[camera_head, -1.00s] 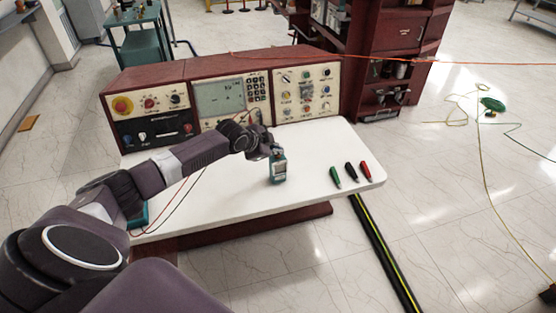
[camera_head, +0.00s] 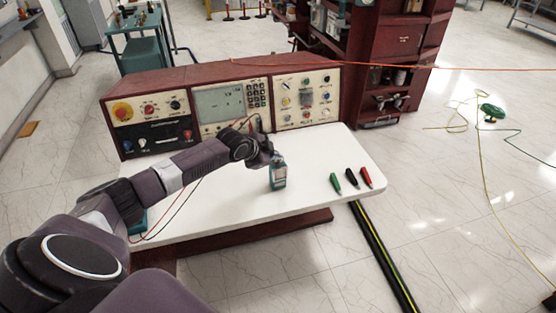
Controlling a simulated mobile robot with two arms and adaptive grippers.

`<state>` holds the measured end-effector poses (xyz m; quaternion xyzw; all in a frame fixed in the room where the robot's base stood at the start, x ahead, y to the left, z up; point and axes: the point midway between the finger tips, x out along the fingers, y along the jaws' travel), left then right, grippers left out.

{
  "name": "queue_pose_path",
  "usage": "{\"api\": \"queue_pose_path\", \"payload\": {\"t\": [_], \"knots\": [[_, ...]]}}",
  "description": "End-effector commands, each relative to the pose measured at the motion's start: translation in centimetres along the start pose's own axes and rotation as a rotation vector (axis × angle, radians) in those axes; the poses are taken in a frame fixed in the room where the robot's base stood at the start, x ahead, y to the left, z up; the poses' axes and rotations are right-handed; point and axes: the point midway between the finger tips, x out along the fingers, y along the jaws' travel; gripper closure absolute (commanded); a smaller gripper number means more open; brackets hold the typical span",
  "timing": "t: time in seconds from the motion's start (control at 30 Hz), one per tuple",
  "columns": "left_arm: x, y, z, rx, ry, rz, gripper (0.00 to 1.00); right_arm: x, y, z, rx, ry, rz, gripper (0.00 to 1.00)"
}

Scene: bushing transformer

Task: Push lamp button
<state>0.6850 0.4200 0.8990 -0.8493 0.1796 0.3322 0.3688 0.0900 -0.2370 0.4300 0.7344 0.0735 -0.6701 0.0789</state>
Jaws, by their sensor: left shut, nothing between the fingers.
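The console has three cream panels: a left one (camera_head: 150,110) with a red knob on yellow, a middle one (camera_head: 232,103) with a screen and keypad, and a right one (camera_head: 307,97) with several small coloured knobs and buttons. I cannot tell which of these is the lamp button. My left arm reaches over the white table from the left. My left gripper (camera_head: 272,156) is shut and empty, in front of the console below the middle and right panels. It appears close to the top of a teal handheld meter (camera_head: 278,178); I cannot tell if they touch. My right gripper is out of view.
Green, black and red probes (camera_head: 351,179) lie on the white table's (camera_head: 320,150) right part. Thin red and black leads (camera_head: 178,212) run along the table beside my arm. An orange cable (camera_head: 400,64) crosses behind. The table's front middle is clear.

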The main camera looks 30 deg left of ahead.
Motion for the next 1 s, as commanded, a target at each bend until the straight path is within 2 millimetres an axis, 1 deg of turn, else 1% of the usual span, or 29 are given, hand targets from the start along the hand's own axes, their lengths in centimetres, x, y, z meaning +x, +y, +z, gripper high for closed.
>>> {"api": "queue_pose_path", "payload": {"t": [0.47,0.73,1.0], "knots": [[0.03,0.05,0.07,0.000,-0.001,0.001,1.00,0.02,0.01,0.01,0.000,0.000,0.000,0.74],[0.64,0.49,0.53,0.000,-0.001,0.001,1.00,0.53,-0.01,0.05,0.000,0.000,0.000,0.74],[0.68,0.60,0.62,0.000,-0.003,0.002,1.00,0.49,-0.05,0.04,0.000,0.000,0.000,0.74]]}}
